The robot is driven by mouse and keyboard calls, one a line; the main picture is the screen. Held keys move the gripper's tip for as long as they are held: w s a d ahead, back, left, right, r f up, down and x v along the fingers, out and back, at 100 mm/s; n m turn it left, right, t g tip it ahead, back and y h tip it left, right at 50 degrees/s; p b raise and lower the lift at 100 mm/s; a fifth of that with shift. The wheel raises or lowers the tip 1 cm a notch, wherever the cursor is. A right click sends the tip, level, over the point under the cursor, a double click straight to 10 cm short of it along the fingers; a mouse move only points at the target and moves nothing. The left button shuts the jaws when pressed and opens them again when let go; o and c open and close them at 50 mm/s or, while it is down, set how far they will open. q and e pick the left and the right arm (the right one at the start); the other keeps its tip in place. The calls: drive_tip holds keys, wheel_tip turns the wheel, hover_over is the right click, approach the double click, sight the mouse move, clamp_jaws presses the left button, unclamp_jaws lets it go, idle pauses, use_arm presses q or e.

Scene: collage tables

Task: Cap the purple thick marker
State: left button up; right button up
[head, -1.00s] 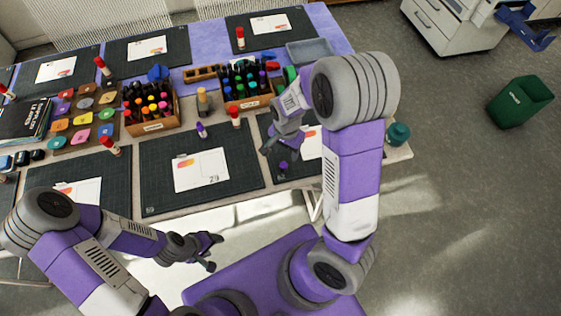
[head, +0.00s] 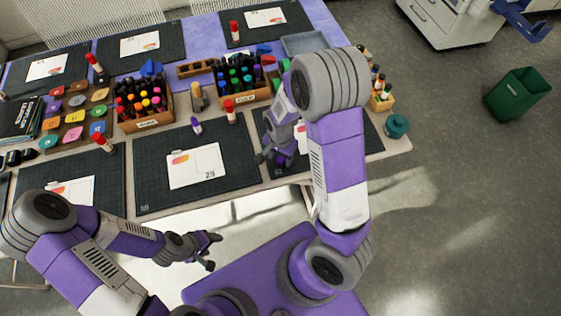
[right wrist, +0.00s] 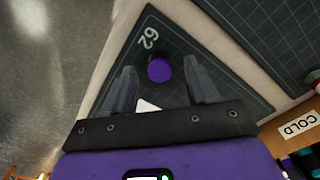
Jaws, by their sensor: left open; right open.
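A short purple-and-white marker (head: 196,126) stands upright at the back edge of the middle front mat. A small round purple piece, which looks like the cap (right wrist: 159,70), is on the right front mat, seen from above in the right wrist view. My right gripper (head: 277,158) is over that mat and partly hides the piece in the head view. In the right wrist view its open fingers (right wrist: 162,84) are on either side of the piece, with no visible contact. My left gripper (head: 212,251) is open and empty, in front of the table and away from it.
A white card (head: 196,166) lies on the middle front mat. A red-capped glue stick (head: 230,112) stands right of the marker. Wooden marker boxes (head: 144,120) and (head: 248,97) stand behind. A teal jar (head: 397,126) is at the table's right edge.

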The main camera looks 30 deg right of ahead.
drive_tip(key=shift+f, duration=0.65)
drive_tip(key=shift+c, duration=0.4)
clamp_jaws()
